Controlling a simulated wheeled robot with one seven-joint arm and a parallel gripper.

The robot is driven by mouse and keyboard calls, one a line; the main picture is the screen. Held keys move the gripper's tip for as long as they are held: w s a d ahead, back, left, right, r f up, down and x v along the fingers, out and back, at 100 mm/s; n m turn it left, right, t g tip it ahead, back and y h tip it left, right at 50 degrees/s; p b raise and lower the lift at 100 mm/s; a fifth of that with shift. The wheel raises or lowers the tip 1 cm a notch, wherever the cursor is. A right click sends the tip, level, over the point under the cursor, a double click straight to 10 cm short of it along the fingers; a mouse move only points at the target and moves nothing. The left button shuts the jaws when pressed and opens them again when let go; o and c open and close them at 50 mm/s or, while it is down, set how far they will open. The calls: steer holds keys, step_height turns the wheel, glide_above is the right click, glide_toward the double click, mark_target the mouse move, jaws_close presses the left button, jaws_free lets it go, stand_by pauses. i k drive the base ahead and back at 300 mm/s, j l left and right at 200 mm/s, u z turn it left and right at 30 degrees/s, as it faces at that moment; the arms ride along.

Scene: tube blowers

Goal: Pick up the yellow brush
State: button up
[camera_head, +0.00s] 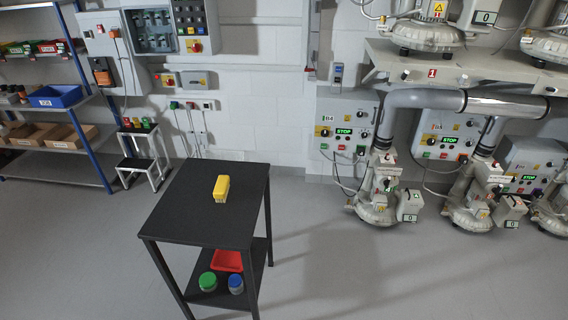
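The yellow brush (221,187) lies on the black top of a small table (196,214), a little right of the middle of the tabletop. It is a small yellow block, with a paler strip along its lower front edge. Nothing touches it except the tabletop. My gripper is not in view.
The table's lower shelf holds a red tray (228,260), a green-lidded jar (208,281) and a blue-lidded jar (236,284). Blower machines (377,200) stand at the right. A step stool (141,157) and shelving (45,110) are at the left. Grey floor around the table is clear.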

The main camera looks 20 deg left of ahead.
mark_target(221, 190)
steer(key=i+l+u, duration=0.15)
steer(key=i, duration=0.4)
steer(key=i+l+u, duration=0.2)
steer(key=i, duration=0.3)
steer(key=i+l+u, duration=0.15)
steer(key=i, duration=0.4)
steer(key=i+u, duration=0.15)
steer(key=u, duration=0.35)
steer(key=i+u, duration=0.2)
steer(key=u, duration=0.25)
steer(key=i+l+u, duration=0.1)
steer(key=u, duration=0.4)
steer(key=i+l+u, duration=0.15)
steer(key=u, duration=0.3)
steer(key=i+l+u, duration=0.15)
steer(key=u, duration=0.35)
steer(key=i+u, duration=0.1)
steer(key=u, duration=0.35)
steer(key=i+l+u, duration=0.1)
steer(key=u, duration=0.35)
steer(key=i+l+u, duration=0.1)
steer(key=u, duration=0.35)
steer(key=l+u, duration=0.2)
steer(key=u, duration=0.25)
steer(key=i+l+u, duration=0.1)
steer(key=u, duration=0.35)
steer(key=l+u, duration=0.25)
steer(key=u, duration=0.2)
